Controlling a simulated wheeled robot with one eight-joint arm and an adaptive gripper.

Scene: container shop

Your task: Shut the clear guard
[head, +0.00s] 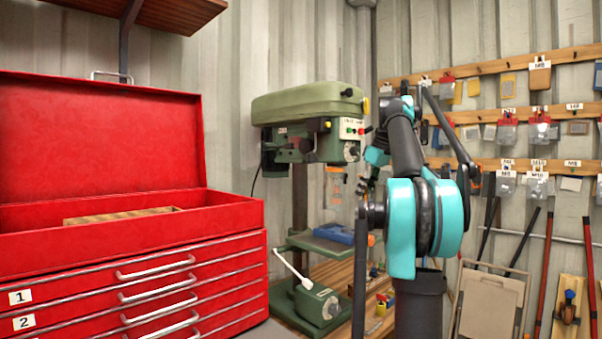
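A green drill press (312,105) stands at the back, left of my arm. The clear guard (334,190) hangs below its head, a see-through panel with an orange upper edge. Whether it stands open or shut is hard to tell at this size. My gripper (364,192) is small and dark, just right of the guard and partly hidden by my teal and black arm. I cannot tell whether its fingers are apart or whether it touches the guard.
A red tool chest (130,235) with its lid up fills the left. A blue vise (334,233) sits on the press table below the guard. A wooden bench with small tools is below. Wall rails (500,115) hold hanging packets at right. A folded chair (490,300) leans there.

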